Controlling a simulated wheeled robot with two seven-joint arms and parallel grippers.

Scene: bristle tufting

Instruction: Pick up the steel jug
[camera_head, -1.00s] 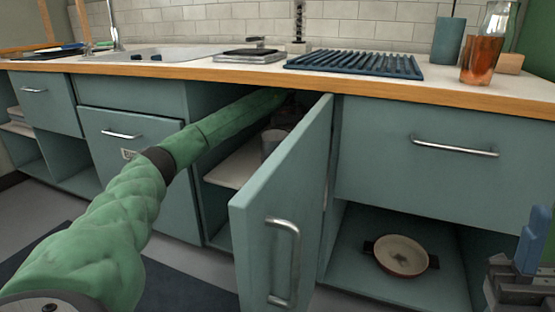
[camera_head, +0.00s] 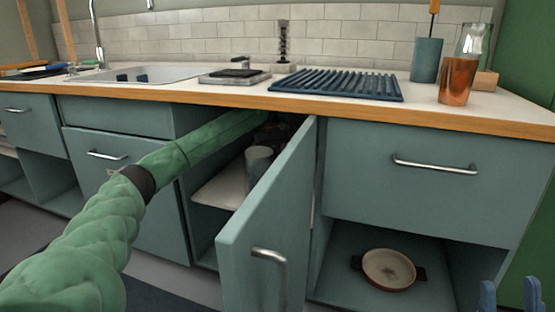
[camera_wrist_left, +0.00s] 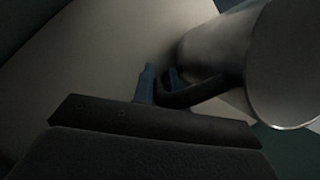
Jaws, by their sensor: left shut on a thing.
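The steel jug (camera_head: 258,162) is a grey cylinder inside the open cupboard, partly hidden by the door and my left arm. In the left wrist view the jug's pale body (camera_wrist_left: 285,70) fills the right side, with its dark handle (camera_wrist_left: 205,92) towards the fingers. My left gripper (camera_wrist_left: 160,82) has its blue fingers close together at the handle and is shut on it. In the head view my left gripper is lost in the dark of the cupboard. My right gripper (camera_head: 509,294) is at the bottom right, its blue fingers apart and empty, far from the jug.
The cupboard door (camera_head: 268,225) stands open just right of my left arm. The worktop edge (camera_head: 420,118) runs above it. A shelf (camera_head: 215,192) lies under the jug. A shallow pan (camera_head: 389,269) sits in the lower right compartment.

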